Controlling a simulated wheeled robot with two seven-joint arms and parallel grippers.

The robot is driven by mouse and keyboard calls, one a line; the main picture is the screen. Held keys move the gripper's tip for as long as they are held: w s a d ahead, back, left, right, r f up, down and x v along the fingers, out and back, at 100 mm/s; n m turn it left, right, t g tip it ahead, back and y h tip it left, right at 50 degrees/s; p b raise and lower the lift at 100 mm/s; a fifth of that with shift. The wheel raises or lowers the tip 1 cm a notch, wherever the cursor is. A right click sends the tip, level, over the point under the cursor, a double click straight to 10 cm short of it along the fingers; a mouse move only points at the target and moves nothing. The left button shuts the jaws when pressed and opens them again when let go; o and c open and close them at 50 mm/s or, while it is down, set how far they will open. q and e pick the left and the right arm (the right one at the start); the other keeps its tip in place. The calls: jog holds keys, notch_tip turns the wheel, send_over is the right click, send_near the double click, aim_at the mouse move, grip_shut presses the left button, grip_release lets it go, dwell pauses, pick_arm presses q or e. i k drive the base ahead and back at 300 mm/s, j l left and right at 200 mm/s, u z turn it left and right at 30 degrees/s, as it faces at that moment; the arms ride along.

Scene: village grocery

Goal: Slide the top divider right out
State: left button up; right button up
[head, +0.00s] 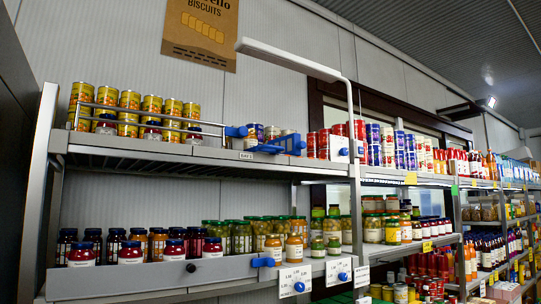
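On the top shelf (170,150) of the near bay, a blue divider (287,144) stands at the front edge, right of the wire-railed row of yellow cans (128,108). A blue piece juts out to its left, just above the shelf edge. Another small blue piece (236,131) sits at the right end of the wire rail. Short cans stand behind the divider and partly hide behind it; how deep it runs is hidden. Neither of my grippers is in view.
The lower shelf holds many jars (240,238) behind a grey front board (150,278), with a blue knob (262,262) at its right end. White cards with blue dials (299,287) hang there. A lamp post (352,150) rises at the bay's right edge.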

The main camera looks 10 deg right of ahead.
aim_at(292, 143)
jog(key=i+l+u, duration=0.35)
jog(key=l, duration=0.4)
jog(key=i+l+u, duration=0.2)
jog(key=l, duration=0.2)
